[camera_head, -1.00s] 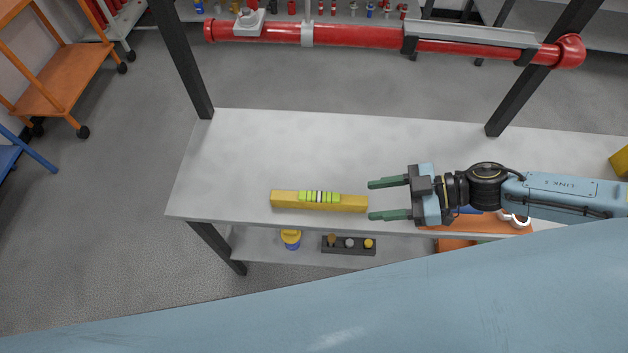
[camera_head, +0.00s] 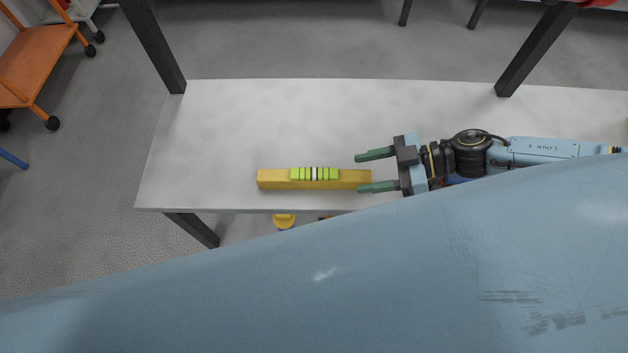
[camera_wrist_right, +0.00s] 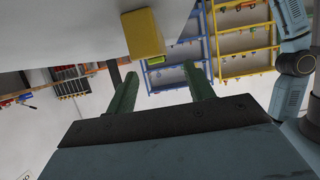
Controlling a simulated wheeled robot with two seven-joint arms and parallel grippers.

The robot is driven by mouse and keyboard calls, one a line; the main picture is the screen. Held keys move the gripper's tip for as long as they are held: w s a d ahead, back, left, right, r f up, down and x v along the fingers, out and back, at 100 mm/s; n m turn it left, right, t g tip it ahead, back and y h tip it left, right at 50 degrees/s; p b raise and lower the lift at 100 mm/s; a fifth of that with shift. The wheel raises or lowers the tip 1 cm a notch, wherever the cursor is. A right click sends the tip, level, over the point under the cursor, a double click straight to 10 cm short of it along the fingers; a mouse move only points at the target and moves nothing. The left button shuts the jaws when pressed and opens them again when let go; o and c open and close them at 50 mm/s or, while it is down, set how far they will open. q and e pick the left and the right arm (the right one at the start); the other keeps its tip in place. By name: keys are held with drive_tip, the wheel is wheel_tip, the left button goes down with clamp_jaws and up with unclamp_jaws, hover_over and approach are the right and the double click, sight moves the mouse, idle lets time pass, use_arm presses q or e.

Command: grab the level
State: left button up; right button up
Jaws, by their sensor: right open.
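The level is a yellow bar (camera_head: 272,180) with a lime-green vial strip on it. It lies flat near the front edge of the white table (camera_head: 230,130) in the head view. My right gripper (camera_head: 375,171) comes in from the right, at the level's right end, with its green fingers open and empty. In the head view the nearer finger overlaps the bar's right end; whether it touches cannot be told. The right wrist view shows the level's yellow end (camera_wrist_right: 143,33) ahead, above the gap between the open fingers (camera_wrist_right: 158,85). My left gripper is not in view.
The table top is clear behind and left of the level. A dark post (camera_head: 153,45) stands at the back left and another (camera_head: 535,50) at the back right. An orange cart (camera_head: 35,65) stands at far left. A yellow object (camera_head: 284,220) shows below the table edge.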

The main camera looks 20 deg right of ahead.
drive_tip(key=x, duration=0.7)
drive_tip(key=shift+w+a+r, duration=0.2)
drive_tip(key=shift+w+r, duration=0.05)
drive_tip(key=shift+w, duration=0.2)
clamp_jaws()
